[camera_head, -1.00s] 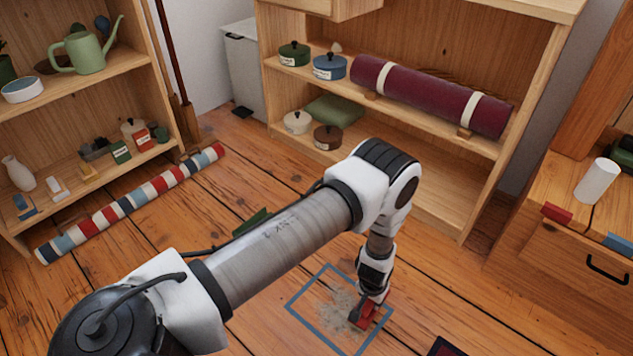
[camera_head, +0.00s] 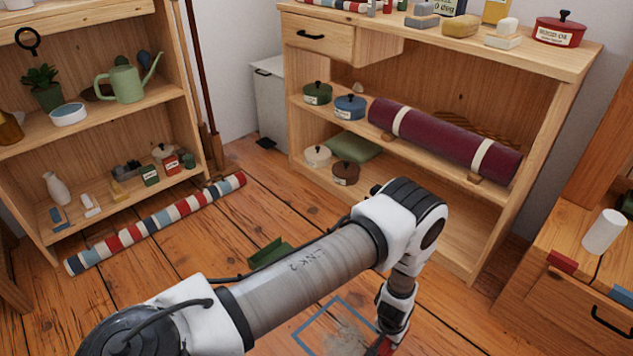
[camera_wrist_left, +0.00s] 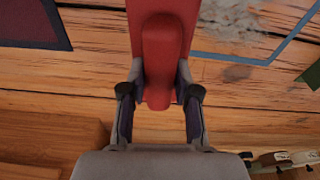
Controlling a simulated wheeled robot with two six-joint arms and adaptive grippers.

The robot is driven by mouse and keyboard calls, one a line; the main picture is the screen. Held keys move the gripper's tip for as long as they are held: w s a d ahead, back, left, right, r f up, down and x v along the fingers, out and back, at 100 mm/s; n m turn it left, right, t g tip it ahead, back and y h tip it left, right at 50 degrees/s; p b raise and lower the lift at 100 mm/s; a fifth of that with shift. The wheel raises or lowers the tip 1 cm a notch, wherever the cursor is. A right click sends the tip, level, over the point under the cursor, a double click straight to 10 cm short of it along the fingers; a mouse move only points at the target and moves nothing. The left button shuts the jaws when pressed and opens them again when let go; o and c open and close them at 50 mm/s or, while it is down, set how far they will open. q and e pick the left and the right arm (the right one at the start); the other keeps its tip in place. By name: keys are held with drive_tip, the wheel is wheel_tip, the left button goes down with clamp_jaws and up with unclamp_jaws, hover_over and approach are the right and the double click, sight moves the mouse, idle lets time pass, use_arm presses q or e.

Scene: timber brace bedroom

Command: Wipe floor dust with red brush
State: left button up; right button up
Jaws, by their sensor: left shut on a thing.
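My left gripper (camera_wrist_left: 160,92) is shut on the handle of a red brush (camera_wrist_left: 160,45), with one finger on each side. In the head view the gripper points down at the floor and the brush (camera_head: 383,346) shows only in part at the bottom edge. Grey floor dust (camera_head: 346,341) lies inside a blue square outline (camera_head: 315,317), left of the brush. The dust also shows in the left wrist view (camera_wrist_left: 232,14), to the right of the brush. The brush's bristles are hidden. My right gripper is not in view.
A green dustpan-like piece (camera_head: 268,254) lies on the floor behind my left arm. A striped roll (camera_head: 160,222) lies before the left shelf (camera_head: 100,115). A wooden cabinet (camera_head: 440,225) stands behind, a drawer unit (camera_head: 560,300) at right. Wooden floor between is mostly clear.

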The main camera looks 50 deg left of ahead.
use_arm(q)
drive_tip(key=shift+r+p, duration=0.7)
drive_tip(key=shift+r, duration=0.55)
